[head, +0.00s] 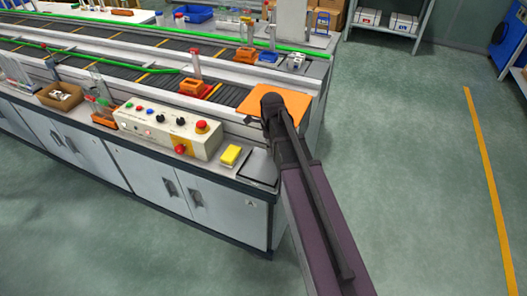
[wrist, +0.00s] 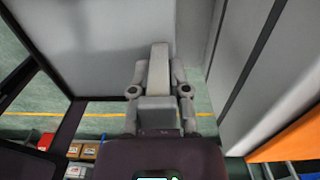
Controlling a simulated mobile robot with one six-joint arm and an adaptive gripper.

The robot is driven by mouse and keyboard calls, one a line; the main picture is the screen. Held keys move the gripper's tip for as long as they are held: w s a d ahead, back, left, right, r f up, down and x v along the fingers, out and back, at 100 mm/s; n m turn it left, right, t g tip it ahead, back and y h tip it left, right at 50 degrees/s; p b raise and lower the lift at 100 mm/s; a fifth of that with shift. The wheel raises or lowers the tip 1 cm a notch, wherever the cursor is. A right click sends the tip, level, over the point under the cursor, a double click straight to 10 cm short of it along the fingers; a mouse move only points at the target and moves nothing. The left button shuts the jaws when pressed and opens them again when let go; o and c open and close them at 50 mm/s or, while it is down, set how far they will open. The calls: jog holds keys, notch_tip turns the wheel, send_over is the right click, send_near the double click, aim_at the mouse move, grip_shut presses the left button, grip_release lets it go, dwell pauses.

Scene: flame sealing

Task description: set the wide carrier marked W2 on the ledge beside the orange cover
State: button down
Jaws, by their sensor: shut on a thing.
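The orange cover (head: 249,103) lies flat at the right end of the bench; an orange surface (wrist: 292,138), likely the same cover, shows at the lower right of the wrist view. The bench's front ledge (head: 228,181) runs below it. My gripper (wrist: 159,68) is shut on a pale grey, narrow block (wrist: 158,72) in the wrist view; I cannot read a marking on it or tell that it is W2. In the head view my dark arm hides the gripper beside the cover. Orange carriers stand on the line (head: 195,88) and on the ledge (head: 104,113), their markings unreadable.
A cardboard box (head: 60,96) stands farther left. The floor to the right is clear; shelves stand behind.

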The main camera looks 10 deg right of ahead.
aim_at(264, 151)
jog(key=shift+w+a, duration=0.55)
jog(key=shift+w, duration=0.05)
jog(key=shift+w+a+f, duration=0.1)
jog(key=shift+w+a, duration=0.2)
jog(key=shift+w, duration=0.2)
jog(key=shift+a+f+b, duration=0.1)
jog(key=shift+f+b, duration=0.2)
jog(key=shift+b, duration=0.1)
jog(key=shift+f+b, duration=1.5)
jog(key=shift+f, duration=0.15)
jog(key=c, duration=0.6)
grip_release()
jog(key=shift+r, duration=0.2)
notch_tip(264, 151, up, 12)
jog(key=p, duration=1.2)
jog(key=shift+w, duration=0.15)
